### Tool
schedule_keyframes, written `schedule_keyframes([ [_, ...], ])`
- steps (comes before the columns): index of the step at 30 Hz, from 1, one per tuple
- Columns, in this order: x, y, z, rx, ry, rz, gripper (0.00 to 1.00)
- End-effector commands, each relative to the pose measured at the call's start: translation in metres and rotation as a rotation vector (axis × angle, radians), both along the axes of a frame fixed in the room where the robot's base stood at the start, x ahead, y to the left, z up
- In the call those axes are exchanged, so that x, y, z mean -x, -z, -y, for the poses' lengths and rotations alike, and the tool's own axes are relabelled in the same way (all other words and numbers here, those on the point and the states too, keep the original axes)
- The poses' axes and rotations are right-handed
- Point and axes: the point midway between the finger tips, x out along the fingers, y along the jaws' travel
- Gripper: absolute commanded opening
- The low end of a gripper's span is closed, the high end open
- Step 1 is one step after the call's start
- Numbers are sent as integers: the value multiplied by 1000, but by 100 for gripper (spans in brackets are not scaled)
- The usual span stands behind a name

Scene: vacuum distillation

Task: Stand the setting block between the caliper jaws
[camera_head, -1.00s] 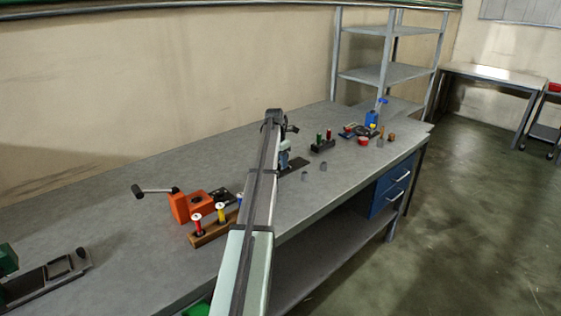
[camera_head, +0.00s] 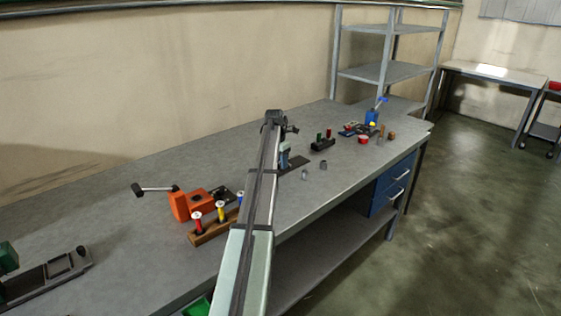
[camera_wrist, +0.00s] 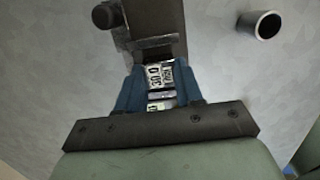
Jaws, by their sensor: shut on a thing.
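My gripper (camera_wrist: 159,88) has blue fingers shut on the setting block (camera_wrist: 160,72), a small pale metal block with dark printed figures, in the wrist view. Just beyond the block is a dark bar (camera_wrist: 157,18) with a grey metal crosspiece, which seems to be the caliper. I cannot tell whether the block touches it or stands between its jaws. In the head view, my gripper (camera_head: 284,161) is low over the bench, beside a dark flat plate (camera_head: 297,163). My arm hides part of this place, and the block cannot be made out there.
A grey tube (camera_wrist: 266,26) stands right of the bar. Two small grey cylinders (camera_head: 323,165) stand near the bench's front edge. A dark rack (camera_head: 322,145) is behind them. An orange vise-like device (camera_head: 191,203) and a wooden rack (camera_head: 212,228) with coloured spools stand left.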

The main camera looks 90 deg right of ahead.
Motion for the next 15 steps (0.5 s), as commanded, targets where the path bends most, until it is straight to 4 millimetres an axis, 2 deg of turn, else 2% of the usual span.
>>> schedule_keyframes([
  [6, 0, 2, 0, 0, 0, 0, 0],
  [7, 0, 2, 0, 0, 0, 0, 38],
  [15, 0, 2, 0, 0, 0, 0, 63],
])
